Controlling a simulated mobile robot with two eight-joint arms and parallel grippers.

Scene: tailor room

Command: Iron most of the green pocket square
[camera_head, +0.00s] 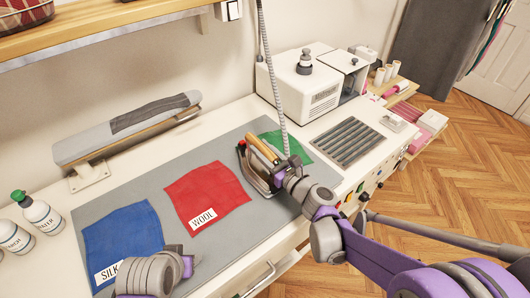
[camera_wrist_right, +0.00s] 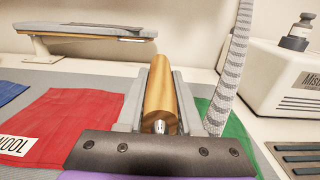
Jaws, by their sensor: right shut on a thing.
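The green pocket square (camera_head: 294,148) lies flat on the grey mat (camera_head: 165,170), at its right end, partly hidden by the iron and my arm. It also shows in the right wrist view (camera_wrist_right: 236,143). My right gripper (camera_head: 277,165) is shut on the wooden handle of the iron (camera_head: 249,172). The handle (camera_wrist_right: 159,95) sits between its fingers in the wrist view. The iron is at the left edge of the green square; whether it touches the cloth I cannot tell. My left gripper is low in the head view, its fingers not seen clearly.
A red cloth labelled WOOL (camera_head: 205,192) and a blue cloth labelled SILK (camera_head: 122,240) lie left of the iron. A steam station (camera_head: 315,85) stands behind, its hose (camera_head: 271,80) rising from the iron. A slotted metal rest (camera_head: 347,141) is at the right. A sleeve board (camera_head: 125,130) stands at the back left.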

